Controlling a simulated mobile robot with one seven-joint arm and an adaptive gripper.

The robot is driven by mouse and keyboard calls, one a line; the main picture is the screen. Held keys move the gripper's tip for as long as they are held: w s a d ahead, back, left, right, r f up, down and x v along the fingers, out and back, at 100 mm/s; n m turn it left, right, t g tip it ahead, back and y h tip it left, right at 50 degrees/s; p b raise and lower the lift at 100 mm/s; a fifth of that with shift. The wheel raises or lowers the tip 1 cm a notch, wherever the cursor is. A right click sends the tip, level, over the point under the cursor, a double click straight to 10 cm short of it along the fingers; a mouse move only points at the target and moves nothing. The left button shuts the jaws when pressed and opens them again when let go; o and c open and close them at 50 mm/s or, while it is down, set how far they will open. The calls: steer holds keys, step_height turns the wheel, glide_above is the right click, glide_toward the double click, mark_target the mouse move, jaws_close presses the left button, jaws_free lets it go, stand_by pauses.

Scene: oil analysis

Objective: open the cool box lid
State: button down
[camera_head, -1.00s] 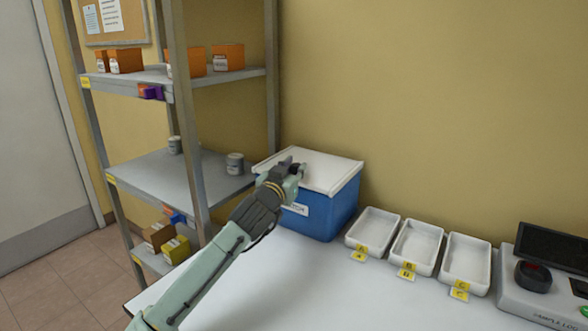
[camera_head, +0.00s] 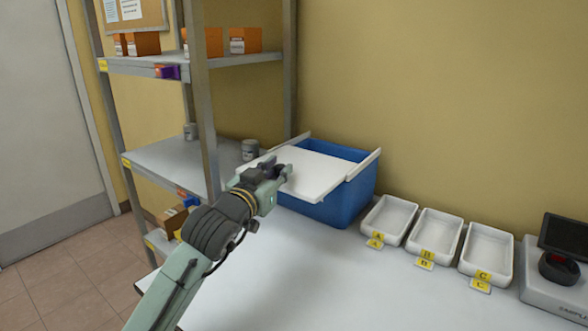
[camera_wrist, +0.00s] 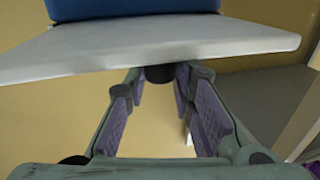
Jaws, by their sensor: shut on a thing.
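The cool box (camera_head: 347,205) is a blue box on the table with white rails along its top sides. Its white lid (camera_head: 318,178) is slid toward the front left, jutting past the box's front edge, and an opening shows at the back. My gripper (camera_head: 281,172) is at the lid's front left part, shut on the lid's dark knob. In the wrist view my gripper (camera_wrist: 160,92) has its purple-padded fingers around the dark knob (camera_wrist: 160,73) below the white lid (camera_wrist: 170,40), with the blue box (camera_wrist: 130,8) at the top edge.
White trays labelled A (camera_head: 389,219), B (camera_head: 436,235) and C (camera_head: 487,254) stand right of the box. A dark-screened device (camera_head: 562,260) is at the far right. A metal shelf (camera_head: 180,163) stands close on the left. The front table top (camera_head: 320,275) is clear.

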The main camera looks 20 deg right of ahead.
steer(key=v, duration=0.3)
steer(key=shift+a+b, duration=0.35)
steer(key=shift+b, duration=0.05)
steer(key=c, duration=1.3)
jaws_free()
steer(key=shift+c, duration=0.2)
steer(key=v, duration=1.2)
